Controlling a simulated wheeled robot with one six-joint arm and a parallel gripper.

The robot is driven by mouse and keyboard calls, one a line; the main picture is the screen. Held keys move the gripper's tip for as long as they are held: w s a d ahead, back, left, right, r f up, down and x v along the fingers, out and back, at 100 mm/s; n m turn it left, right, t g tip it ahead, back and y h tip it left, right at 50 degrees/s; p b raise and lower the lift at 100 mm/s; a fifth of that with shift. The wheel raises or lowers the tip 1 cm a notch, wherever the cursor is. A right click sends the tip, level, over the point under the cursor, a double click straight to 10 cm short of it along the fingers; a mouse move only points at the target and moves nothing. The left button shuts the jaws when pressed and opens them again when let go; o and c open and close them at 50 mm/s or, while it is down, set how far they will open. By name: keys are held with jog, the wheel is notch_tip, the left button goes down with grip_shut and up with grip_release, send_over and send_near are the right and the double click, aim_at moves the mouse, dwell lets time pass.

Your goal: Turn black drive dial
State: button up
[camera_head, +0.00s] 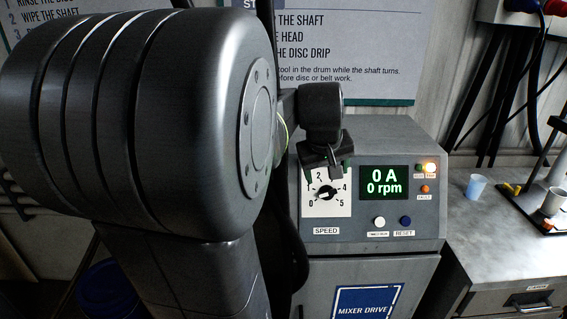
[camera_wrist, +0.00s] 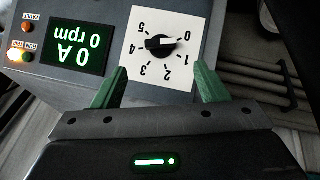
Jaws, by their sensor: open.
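The black drive dial (camera_head: 325,193) sits on a white scale plate marked 0 to 5 above the SPEED label. My gripper (camera_head: 325,173) is in front of the upper part of the scale in the head view. In the wrist view its two green fingers are spread wide (camera_wrist: 160,82), with nothing between the tips. The dial lies just beyond them, roughly centred, apart from both fingers. The display (camera_head: 384,182) reads 0 A and 0 rpm.
Right of the dial are a white button (camera_head: 379,221), a blue RESET button (camera_head: 405,221) and indicator lamps, one lit orange (camera_head: 429,167). A grey bench (camera_head: 500,235) with a blue cup (camera_head: 475,187) stands at right. My arm hides much of the left side.

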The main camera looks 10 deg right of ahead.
aim_at(328, 191)
jog(key=x, duration=0.9)
jog(key=shift+w+f, duration=0.1)
jog(key=shift+f, duration=0.05)
jog(key=c, duration=1)
